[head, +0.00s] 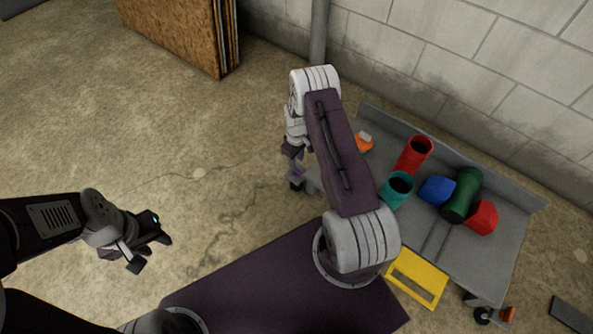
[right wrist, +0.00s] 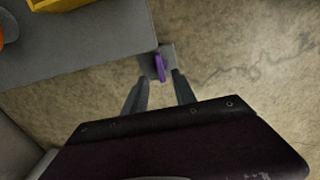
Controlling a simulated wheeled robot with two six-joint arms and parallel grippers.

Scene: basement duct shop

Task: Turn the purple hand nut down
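The purple hand nut (right wrist: 159,67) shows in the right wrist view as a narrow upright purple piece on a small grey plate at the cart's edge. My left gripper (head: 151,253) is open and empty above the floor at the left.
The grey cart (head: 480,265) stands against the block wall. It carries a red cylinder (head: 413,155), a teal cup (head: 397,188), a blue piece (head: 437,190), a green cylinder (head: 461,195), a red piece (head: 482,217) and an orange item (head: 364,142). A yellow frame (head: 417,278) is at its near edge.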

